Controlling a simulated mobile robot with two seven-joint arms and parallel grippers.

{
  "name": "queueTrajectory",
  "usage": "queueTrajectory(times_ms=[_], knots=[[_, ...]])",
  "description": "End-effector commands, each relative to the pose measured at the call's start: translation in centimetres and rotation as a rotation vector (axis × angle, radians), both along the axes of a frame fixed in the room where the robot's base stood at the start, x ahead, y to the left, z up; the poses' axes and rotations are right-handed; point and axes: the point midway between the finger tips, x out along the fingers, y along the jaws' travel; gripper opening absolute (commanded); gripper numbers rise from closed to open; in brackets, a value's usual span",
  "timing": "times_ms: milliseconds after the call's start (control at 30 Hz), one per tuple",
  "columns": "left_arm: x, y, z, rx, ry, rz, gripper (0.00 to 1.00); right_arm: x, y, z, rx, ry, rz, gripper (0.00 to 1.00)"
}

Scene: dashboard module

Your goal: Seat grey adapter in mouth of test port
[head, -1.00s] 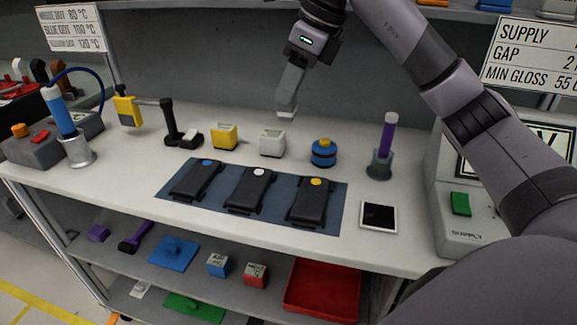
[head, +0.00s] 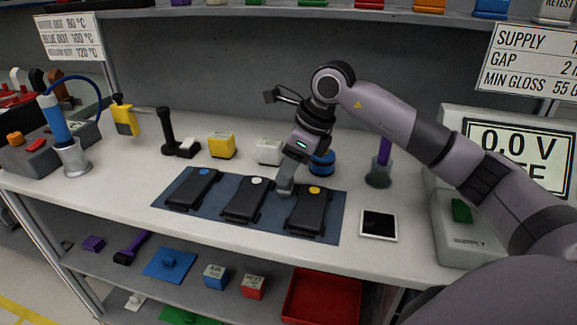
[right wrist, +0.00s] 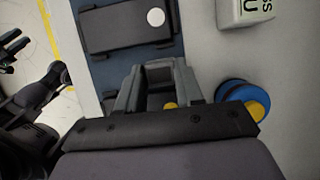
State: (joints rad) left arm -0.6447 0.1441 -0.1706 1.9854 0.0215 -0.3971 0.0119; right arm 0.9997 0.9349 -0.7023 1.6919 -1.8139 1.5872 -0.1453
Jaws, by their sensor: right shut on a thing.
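My right gripper (head: 285,187) is shut on a small grey piece, which I take for the grey adapter (head: 286,181). It is low over the mat, between the white-dot module (head: 246,203) and the yellow-dot module (head: 308,211). I cannot tell whether it touches either module. In the right wrist view the gripper (right wrist: 158,88) shows grey fingers around a dark gap, with a yellow dot visible between them. The fingers mostly hide the held piece. I cannot make out the test port's mouth. My left gripper does not show in the head view.
The blue mat (head: 217,212) also bears a blue-dot module (head: 193,188). Behind it stand a yellow block (head: 222,147), a white block (head: 268,151) and a blue cylinder (head: 322,163). A purple-handled tool in a cup (head: 379,174) and the supply box (head: 470,239) stand to the right.

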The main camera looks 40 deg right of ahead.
Motion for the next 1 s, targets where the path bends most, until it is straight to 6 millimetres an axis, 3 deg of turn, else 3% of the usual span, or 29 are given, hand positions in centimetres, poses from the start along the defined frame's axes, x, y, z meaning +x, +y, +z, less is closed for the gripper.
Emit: queueTrajectory(times_ms=[267,300,367,400,767,1000], knots=[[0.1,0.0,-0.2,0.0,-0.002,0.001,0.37,0.0,0.0,-0.3,0.0,-0.002,0.001,0.06],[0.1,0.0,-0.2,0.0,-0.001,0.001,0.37,0.0,0.0,-0.3,0.0,-0.001,0.001,0.39],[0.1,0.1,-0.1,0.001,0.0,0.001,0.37,0.0,0.0,-0.2,0.0,-0.001,0.001,0.59],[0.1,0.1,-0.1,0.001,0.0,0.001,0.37,0.0,0.0,-0.2,0.0,-0.001,0.001,0.62],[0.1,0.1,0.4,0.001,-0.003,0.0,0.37,0.0,0.0,0.4,0.0,-0.002,0.001,0.62],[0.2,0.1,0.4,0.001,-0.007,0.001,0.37,-1.2,-1.2,4.4,-0.001,-0.007,-0.001,0.62]])
